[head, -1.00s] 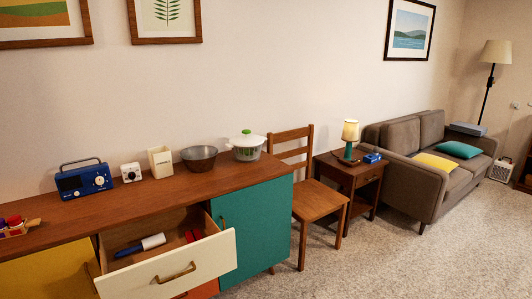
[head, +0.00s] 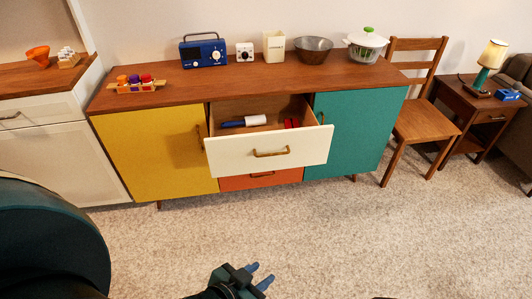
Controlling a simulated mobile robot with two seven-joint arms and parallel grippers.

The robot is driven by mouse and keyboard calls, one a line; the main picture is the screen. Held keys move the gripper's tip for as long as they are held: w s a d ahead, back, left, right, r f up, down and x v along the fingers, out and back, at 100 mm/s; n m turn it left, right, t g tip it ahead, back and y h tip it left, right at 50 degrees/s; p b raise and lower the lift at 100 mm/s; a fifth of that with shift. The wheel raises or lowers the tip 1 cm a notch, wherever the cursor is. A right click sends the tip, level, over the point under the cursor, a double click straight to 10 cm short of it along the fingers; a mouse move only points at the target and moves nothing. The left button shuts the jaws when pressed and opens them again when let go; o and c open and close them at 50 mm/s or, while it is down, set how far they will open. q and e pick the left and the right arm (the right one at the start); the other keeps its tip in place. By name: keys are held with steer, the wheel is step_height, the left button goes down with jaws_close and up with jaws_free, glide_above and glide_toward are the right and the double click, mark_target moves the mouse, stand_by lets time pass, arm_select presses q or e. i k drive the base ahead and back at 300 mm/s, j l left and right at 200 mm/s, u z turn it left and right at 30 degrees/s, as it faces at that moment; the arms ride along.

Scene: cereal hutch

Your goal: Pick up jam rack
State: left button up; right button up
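The jam rack (head: 139,91) is a small light-wood rack holding small jars with orange, purple and red colours. It sits upright on the left end of the sideboard's wooden top (head: 180,84). My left gripper (head: 260,275) is low at the bottom middle of the view, over the carpet and well away from the rack. Its two blue fingers are apart with nothing seen between them. My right gripper is not in view.
A cream drawer (head: 234,152) stands pulled out of the sideboard, with a blue-and-white item and red items inside. A blue radio (head: 204,52) stands right of the rack. A white cabinet (head: 60,150) is at left. Carpet in front is clear.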

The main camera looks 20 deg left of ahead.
mark_target(130, 89)
steer(key=u, duration=1.7)
steer(key=z, duration=0.3)
steer(key=i+u, duration=1)
steer(key=i+j+u, duration=0.15)
steer(key=i+u, duration=0.6)
steer(key=u, duration=0.15)
steer(key=i+l+u, duration=0.15)
steer(key=i+u, duration=0.25)
steer(key=i+j, duration=0.1)
steer(key=i, duration=0.4)
steer(key=i+j, duration=0.1)
steer(key=i, duration=0.4)
steer(key=i+j, duration=0.1)
steer(key=i, duration=0.4)
steer(key=i+z, duration=0.1)
steer(key=z, duration=1.7)
